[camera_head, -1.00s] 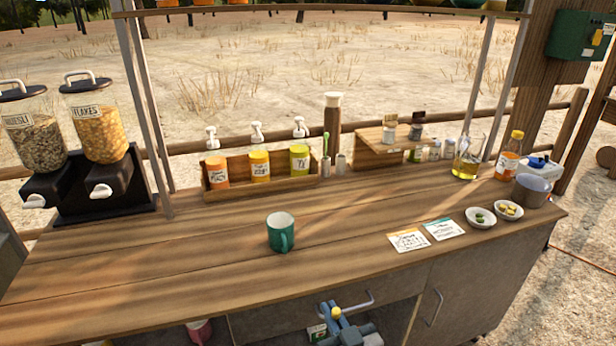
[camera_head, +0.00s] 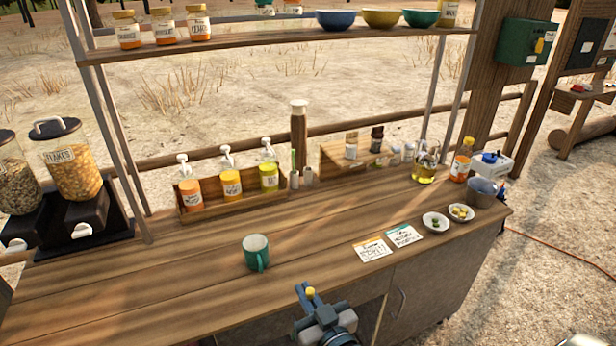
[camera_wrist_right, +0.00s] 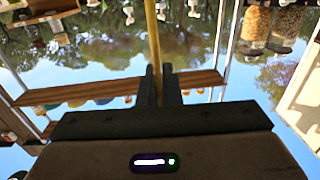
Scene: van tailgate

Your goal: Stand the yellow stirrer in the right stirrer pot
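My right gripper (camera_head: 308,294) is in front of the counter's front edge in the head view. It is shut on the yellow stirrer (camera_wrist_right: 152,30), which stands out from between the fingertips (camera_wrist_right: 158,84) in the right wrist view. In the head view the stirrer (camera_head: 310,292) shows only as a short yellow end. The right stirrer pot (camera_head: 308,177), small and grey, stands upright at the back of the counter and looks empty. The left pot (camera_head: 294,181) beside it holds a green stirrer (camera_head: 293,160). My left gripper is in neither view.
A green mug (camera_head: 256,253) stands on the counter (camera_head: 180,280) between my gripper and the pots. A bottle rack (camera_head: 235,203) is left of the pots, a wooden stand (camera_head: 345,170) right, a tall wooden grinder (camera_head: 299,130) behind. Cards (camera_head: 373,250) and bowls lie right.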

